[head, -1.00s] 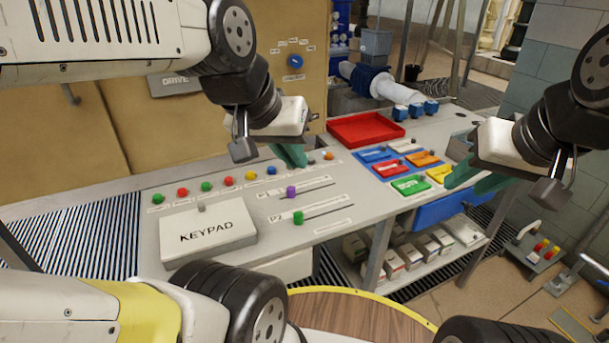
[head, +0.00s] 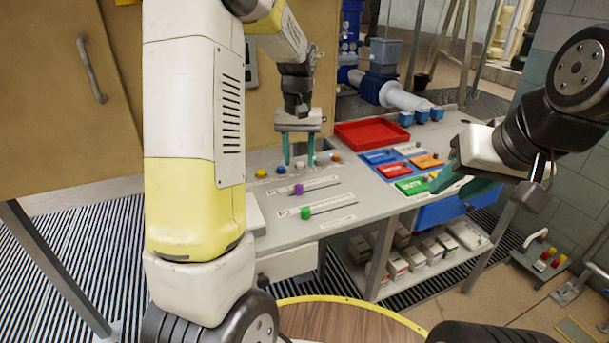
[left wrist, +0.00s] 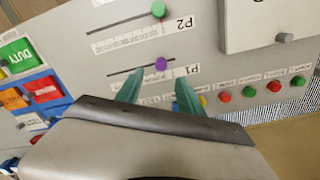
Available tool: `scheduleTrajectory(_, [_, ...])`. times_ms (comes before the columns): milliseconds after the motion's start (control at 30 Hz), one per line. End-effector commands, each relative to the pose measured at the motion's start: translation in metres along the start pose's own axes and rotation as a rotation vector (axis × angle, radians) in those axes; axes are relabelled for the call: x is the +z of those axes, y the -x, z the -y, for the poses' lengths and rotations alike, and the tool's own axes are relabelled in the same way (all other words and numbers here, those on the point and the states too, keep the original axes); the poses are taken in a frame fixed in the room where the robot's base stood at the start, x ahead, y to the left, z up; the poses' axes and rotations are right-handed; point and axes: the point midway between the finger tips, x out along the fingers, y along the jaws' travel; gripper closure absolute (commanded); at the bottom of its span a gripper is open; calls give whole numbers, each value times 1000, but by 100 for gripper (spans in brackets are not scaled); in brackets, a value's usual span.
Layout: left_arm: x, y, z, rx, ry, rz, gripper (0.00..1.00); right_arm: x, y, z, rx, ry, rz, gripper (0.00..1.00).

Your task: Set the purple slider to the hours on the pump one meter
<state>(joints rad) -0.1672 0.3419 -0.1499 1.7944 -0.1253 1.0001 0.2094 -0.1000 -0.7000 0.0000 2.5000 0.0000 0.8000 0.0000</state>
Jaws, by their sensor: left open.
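The purple slider (head: 299,189) sits near the left end of its slot on the sloped grey console in the head view. In the left wrist view the purple slider (left wrist: 161,63) is near the right end of the slot marked P1. My left gripper (head: 299,162) is open and empty, pointing down above the console, behind the slider in the head view. In the left wrist view its green fingertips (left wrist: 158,82) lie apart, with the slider just beyond the gap between them. My right gripper (head: 458,184) is open over the right of the console. No readable meter shows.
A green slider (head: 305,213), marked P2, sits in the parallel slot nearby. Coloured buttons line the console's back, and the keypad box (left wrist: 258,22) stands beside the slots. A red tray (head: 372,134) and coloured plates lie to the right.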

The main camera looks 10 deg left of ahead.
Motion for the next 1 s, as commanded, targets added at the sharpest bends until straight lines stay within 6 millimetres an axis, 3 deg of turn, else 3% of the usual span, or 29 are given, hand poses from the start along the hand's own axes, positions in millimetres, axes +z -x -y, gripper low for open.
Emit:
scheduleTrajectory(267, [-6, -28, 0, -14, 5, 19, 55, 0, 0, 0, 0, 0, 0, 64])
scheduleTrajectory(600, [-4, -78, 1, -13, 5, 18, 55, 0, 0, 0, 0, 0, 0, 64])
scheduleTrajectory(1000, [-5, -87, 1, -12, 5, 15, 55, 0, 0, 0, 0, 0, 0, 64])
